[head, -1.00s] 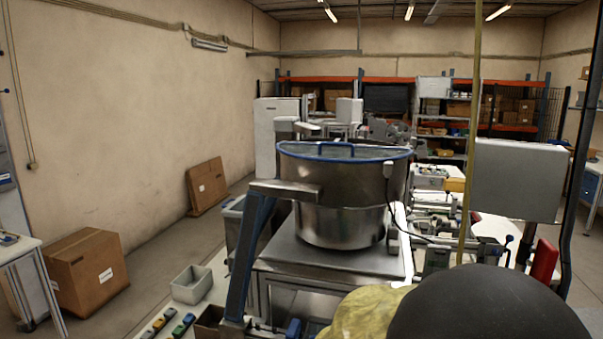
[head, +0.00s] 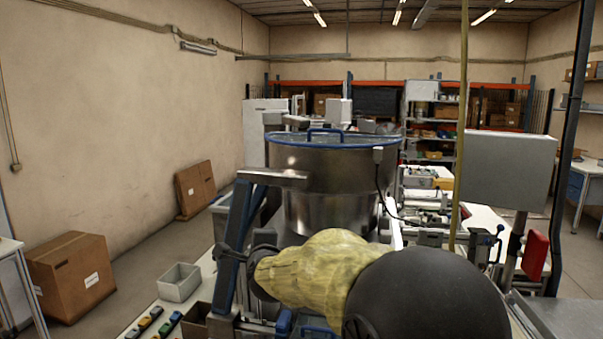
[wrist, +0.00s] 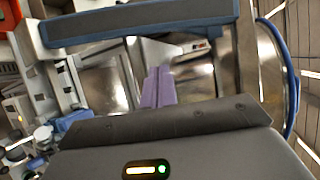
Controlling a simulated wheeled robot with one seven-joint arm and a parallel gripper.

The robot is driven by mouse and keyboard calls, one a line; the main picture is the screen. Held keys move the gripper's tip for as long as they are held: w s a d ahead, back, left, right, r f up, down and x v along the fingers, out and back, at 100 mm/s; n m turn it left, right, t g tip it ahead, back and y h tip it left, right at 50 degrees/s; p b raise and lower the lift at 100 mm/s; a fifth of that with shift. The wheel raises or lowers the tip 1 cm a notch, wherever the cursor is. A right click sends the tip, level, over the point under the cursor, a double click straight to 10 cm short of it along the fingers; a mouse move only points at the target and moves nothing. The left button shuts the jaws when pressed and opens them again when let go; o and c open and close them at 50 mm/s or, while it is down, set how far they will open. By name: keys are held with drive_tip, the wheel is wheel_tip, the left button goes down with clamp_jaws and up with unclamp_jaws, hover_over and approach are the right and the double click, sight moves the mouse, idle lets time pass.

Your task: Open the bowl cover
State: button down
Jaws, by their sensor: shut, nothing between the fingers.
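A large steel bowl (head: 325,190) stands in the middle of the head view. Its cover (head: 345,140) is down on top, with a clear panel, a blue rim and a blue handle (head: 325,131). In the wrist view, the steel bowl (wrist: 272,65) is at the right, turned sideways, with a curved blue rim (wrist: 292,85). My gripper (wrist: 158,85) shows purple fingers pressed together and empty, apart from the bowl. In the head view my yellow-sleeved arm reaches left, low in front of the bowl. My fingertips cannot be made out there.
A slanted blue post (head: 232,245) with a steel crossbar (head: 275,177) stands at the bowl's left front. A blue bar (wrist: 140,22) crosses the top of the wrist view. A grey bin (head: 179,282) sits left. A grey box (head: 508,172) is at right.

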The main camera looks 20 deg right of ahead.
drive_tip(key=w+d+r+m+t+h+b, duration=0.25)
drive_tip(key=d+r+m+h, duration=0.25)
drive_tip(key=r+m, duration=0.6)
drive_tip(key=m+h, duration=0.5)
drive_tip(key=m, duration=0.6)
approach(305, 150)
drive_tip(key=v, duration=0.4)
drive_tip(key=shift+w+b, duration=0.2)
drive_tip(key=shift+b, duration=0.2)
drive_tip(key=p+x, duration=0.5)
drive_tip(key=x, duration=0.4)
drive_tip(key=shift+p, duration=0.3)
drive_tip(key=shift+w+d, duration=0.35)
drive_tip(key=shift+w, duration=0.05)
drive_tip(key=shift+r+p, duration=0.15)
drive_tip(key=shift+p, duration=0.15)
